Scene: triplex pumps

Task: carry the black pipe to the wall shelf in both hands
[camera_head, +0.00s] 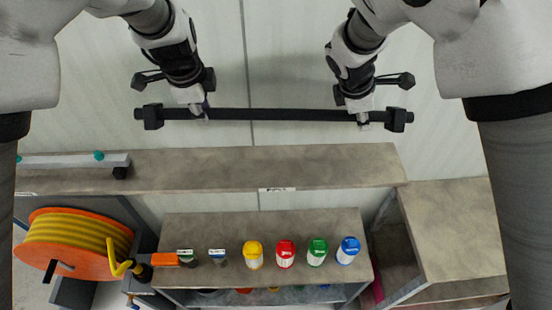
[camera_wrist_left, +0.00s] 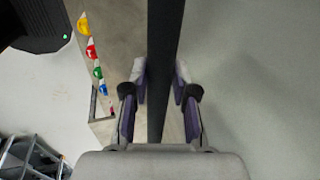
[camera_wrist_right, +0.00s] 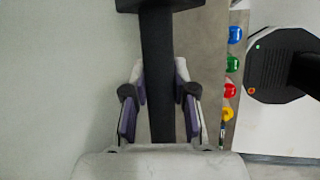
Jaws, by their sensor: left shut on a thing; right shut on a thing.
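The black pipe (camera_head: 280,114) is a long straight bar with a block near each end. It lies almost level across the upper part of the head view. My left gripper (camera_head: 199,110) is shut on it toward its left end, and my right gripper (camera_head: 362,119) toward its right end. In the left wrist view the pipe (camera_wrist_left: 164,60) runs between the fingers (camera_wrist_left: 161,100). It runs likewise in the right wrist view (camera_wrist_right: 158,60) between the fingers (camera_wrist_right: 160,100). The long grey wall shelf (camera_head: 230,165), with a small label on its edge, shows below the pipe.
A light bar (camera_head: 75,161) lies on the shelf's left end. Below are an orange reel with yellow hose (camera_head: 70,238) and a lower shelf (camera_head: 200,225) bearing bottles with yellow, red, green and blue caps. A grey cabinet (camera_head: 450,225) stands at right. The shelf's middle and right are bare.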

